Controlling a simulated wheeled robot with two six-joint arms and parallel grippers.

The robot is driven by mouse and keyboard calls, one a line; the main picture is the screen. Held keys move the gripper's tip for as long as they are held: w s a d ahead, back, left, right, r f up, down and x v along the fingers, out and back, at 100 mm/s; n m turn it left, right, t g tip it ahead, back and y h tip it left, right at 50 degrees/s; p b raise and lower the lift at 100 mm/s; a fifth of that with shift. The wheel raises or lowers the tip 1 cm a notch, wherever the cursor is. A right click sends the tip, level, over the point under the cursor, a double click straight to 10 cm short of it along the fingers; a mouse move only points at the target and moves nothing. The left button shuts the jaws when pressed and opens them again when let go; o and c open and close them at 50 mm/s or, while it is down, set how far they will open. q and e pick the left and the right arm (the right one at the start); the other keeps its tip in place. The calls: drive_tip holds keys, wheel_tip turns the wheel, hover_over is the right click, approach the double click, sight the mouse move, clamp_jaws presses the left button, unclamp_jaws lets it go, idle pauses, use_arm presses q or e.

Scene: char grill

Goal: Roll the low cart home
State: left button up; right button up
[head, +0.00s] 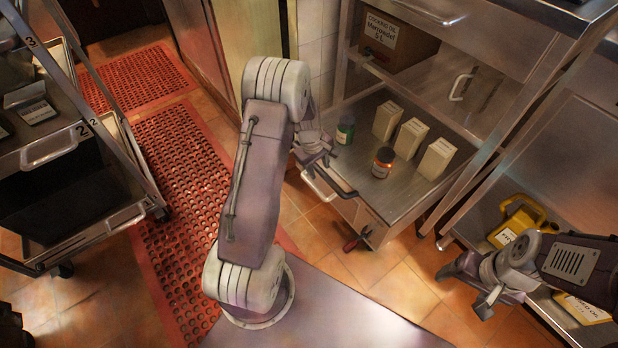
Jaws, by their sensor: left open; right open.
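A low steel cart or drawer-like unit (400,206) stands under the shelving, with a bar handle (319,187) on its front left. I cannot tell for sure that it is the low cart. On its top are a green jar (345,133), an orange-lidded jar (383,162) and three pale cartons (411,138). My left gripper (335,168) is open, over the unit's front left edge, close to the handle; I cannot tell whether they touch. My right gripper (465,287) is open and empty, right of the unit and above the tiled floor.
A numbered multi-shelf trolley (115,215) stands at the left beside a red perforated mat (180,165). A cooking-oil box (397,45) sits on the shelving. A yellow jug (518,221) is on a lower shelf at right. A red-handled item (352,243) is by the unit's base.

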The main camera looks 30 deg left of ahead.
use_arm(q)
drive_tip(key=shift+s+a, duration=0.15)
drive_tip(key=shift+s, duration=0.2)
wheel_tip(320, 180, up, 10)
drive_tip(key=s+a+p, duration=0.1)
drive_tip(key=s+p, duration=0.2)
drive_tip(key=p, duration=0.2)
wheel_tip(320, 180, down, 10)
drive_tip(key=w+b, duration=0.2)
drive_tip(key=b, duration=0.4)
drive_tip(key=shift+d, duration=0.3)
clamp_jaws()
